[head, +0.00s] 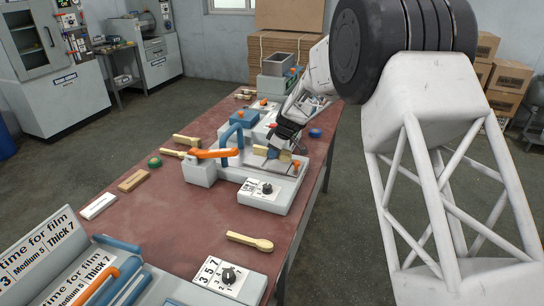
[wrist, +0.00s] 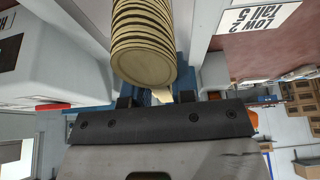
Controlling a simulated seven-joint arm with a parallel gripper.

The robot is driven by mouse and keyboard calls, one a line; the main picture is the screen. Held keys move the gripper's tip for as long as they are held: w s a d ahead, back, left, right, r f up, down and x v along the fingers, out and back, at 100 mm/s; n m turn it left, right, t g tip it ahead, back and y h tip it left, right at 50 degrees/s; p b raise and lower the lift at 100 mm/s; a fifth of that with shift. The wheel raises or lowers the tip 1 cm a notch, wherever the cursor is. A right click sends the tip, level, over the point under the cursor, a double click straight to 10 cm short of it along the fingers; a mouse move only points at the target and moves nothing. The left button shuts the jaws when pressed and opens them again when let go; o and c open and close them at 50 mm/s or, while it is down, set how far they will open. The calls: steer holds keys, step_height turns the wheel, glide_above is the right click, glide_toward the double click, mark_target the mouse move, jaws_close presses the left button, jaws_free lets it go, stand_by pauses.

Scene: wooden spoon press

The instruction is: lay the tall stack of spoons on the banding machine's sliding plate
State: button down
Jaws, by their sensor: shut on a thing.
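The tall stack of wooden spoons shows in the wrist view (wrist: 143,48) as many layered round bowls, with a bit of pale handle below. In the head view the stack (head: 285,157) is small and partly hidden by my gripper. My gripper (head: 277,147) is shut on the stack; its short dark fingers (wrist: 157,99) show on either side of the handle. The banding machine (head: 265,189), with a white body, a dial and an orange lever (head: 213,153), lies under and around it. I cannot tell whether the stack touches the sliding plate.
A single spoon (head: 250,241) and a dial box (head: 230,278) lie nearer on the red table (head: 180,232). Small spoon stacks (head: 186,140), green tape (head: 154,162), a wooden block (head: 134,181) and a white block (head: 98,205) lie left. Blue tape (head: 315,133) lies right.

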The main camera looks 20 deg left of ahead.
steer(key=shift+w+a+f, duration=0.1)
steer(key=shift+w+a, duration=0.3)
steer(key=shift+w, duration=0.25)
steer(key=shift+w+a+f, duration=0.1)
steer(key=shift+w+a, duration=0.3)
steer(key=shift+w, duration=0.25)
steer(key=shift+f, duration=1.7)
steer(key=shift+f, duration=0.1)
steer(key=c, duration=0.9)
jaws_free()
steer(key=shift+c, duration=0.2)
steer(key=v, duration=1.2)
